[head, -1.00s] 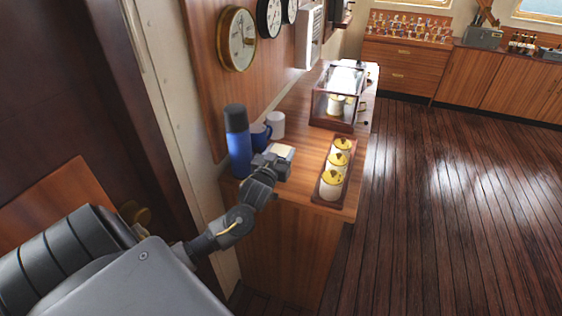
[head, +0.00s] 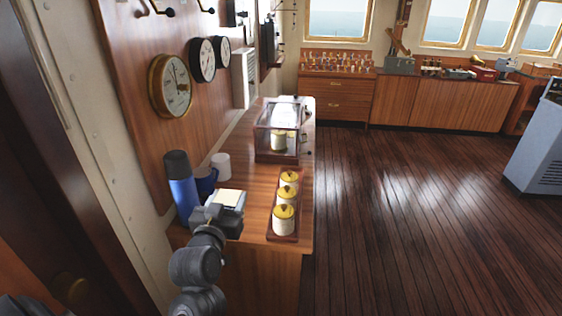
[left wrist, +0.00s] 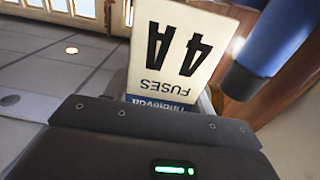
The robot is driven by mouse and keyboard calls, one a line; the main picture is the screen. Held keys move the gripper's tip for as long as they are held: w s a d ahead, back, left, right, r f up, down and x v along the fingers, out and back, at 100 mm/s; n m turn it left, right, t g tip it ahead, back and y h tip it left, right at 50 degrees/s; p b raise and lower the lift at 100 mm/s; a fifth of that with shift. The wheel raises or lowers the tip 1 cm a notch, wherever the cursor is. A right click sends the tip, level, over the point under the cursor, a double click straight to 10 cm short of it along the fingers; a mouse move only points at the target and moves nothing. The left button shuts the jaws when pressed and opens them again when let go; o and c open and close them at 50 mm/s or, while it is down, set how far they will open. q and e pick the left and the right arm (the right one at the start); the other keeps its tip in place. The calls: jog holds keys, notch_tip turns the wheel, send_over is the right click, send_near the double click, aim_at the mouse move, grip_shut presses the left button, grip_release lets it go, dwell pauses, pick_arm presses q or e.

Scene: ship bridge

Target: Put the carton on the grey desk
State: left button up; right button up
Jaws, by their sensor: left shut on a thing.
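The carton is a small cream box with a blue band, marked "FUSES 4A" (left wrist: 175,50) in the left wrist view. In the head view its pale top (head: 230,197) shows near the close end of the wooden counter. My left gripper (head: 218,212) is shut on it; whether the carton touches the counter I cannot tell. A grey, desk-like unit (head: 535,150) stands at the right edge of the head view, partly cut off and far from the gripper. My right gripper is not in view.
A blue flask (head: 181,187), a blue mug (head: 206,180) and a white mug (head: 221,166) stand close behind the carton. A rack of yellow-lidded jars (head: 284,218) is to its right, a glass case (head: 279,135) farther back. The wooden floor (head: 410,210) is clear.

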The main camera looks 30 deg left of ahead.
pick_arm(q)
jog(key=d+f+m+h, duration=0.1)
jog(key=d+h, duration=0.1)
jog(key=d, duration=0.5)
jog(key=s+d+f+m+h, duration=0.1)
jog(key=d+f+m+h, duration=0.1)
jog(key=d, duration=0.5)
jog(key=shift+f+m+t+h, duration=0.2)
jog(key=shift+m+t+h, duration=0.15)
jog(key=shift+h, duration=0.45)
jog(key=shift+d+r, duration=0.1)
jog(key=shift+d, duration=0.05)
